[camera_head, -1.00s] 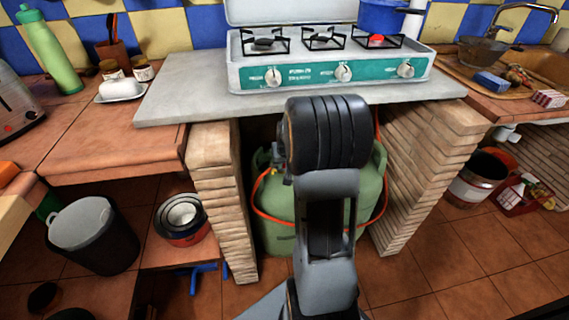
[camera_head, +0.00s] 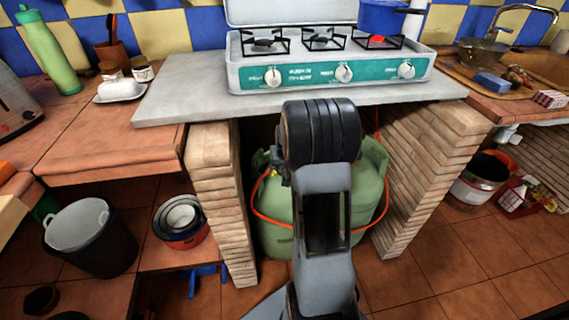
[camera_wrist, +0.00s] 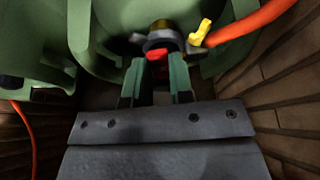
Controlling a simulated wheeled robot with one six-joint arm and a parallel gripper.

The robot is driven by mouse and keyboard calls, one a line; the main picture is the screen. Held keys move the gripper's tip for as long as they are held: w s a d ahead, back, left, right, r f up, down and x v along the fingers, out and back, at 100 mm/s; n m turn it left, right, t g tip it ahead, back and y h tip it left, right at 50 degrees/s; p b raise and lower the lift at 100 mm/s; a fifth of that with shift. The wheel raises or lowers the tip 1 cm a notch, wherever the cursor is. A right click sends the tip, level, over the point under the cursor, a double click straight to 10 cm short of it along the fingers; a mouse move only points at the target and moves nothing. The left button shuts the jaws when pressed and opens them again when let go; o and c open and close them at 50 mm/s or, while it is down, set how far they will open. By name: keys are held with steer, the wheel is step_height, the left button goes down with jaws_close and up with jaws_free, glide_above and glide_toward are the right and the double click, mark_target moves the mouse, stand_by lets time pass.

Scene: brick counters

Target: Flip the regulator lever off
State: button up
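The green gas cylinder (camera_head: 270,222) stands under the stove counter, mostly behind my own arm in the head view. In the wrist view, the regulator (camera_wrist: 162,38) sits on top of the cylinder (camera_wrist: 110,25), with a small red part (camera_wrist: 155,54) at its front and a yellow piece (camera_wrist: 201,33) on its right, where the orange hose (camera_wrist: 245,23) joins. I cannot tell for sure which piece is the lever. My gripper (camera_wrist: 155,75) has its two green fingers apart, just in front of the regulator, with the red part showing between the tips. Contact cannot be judged. The head view hides my gripper.
Brick pillars (camera_head: 220,200) and (camera_head: 425,180) close in on both sides, and the counter slab (camera_head: 180,85) with the stove (camera_head: 330,75) lies above. The orange hose loops around the cylinder's front. A black bin (camera_head: 90,240) stands at left.

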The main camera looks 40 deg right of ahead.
jaws_close()
steer(key=f+t+b, duration=0.1)
steer(key=b, duration=0.3)
steer(key=shift+s+f+h, duration=0.1)
steer(key=shift+f+h, duration=0.15)
steer(key=shift+h, duration=0.05)
steer(key=t+b, duration=0.1)
steer(key=b, duration=0.2)
steer(key=t+h+b, duration=0.1)
steer(key=b, duration=0.3)
steer(key=shift+a+f+t, duration=0.1)
steer(key=shift+f+t, duration=0.2)
steer(key=shift+b, duration=0.55)
steer(key=shift+r, duration=0.3)
steer(key=shift+o, duration=2.2)
jaws_free()
steer(key=shift+s, duration=0.1)
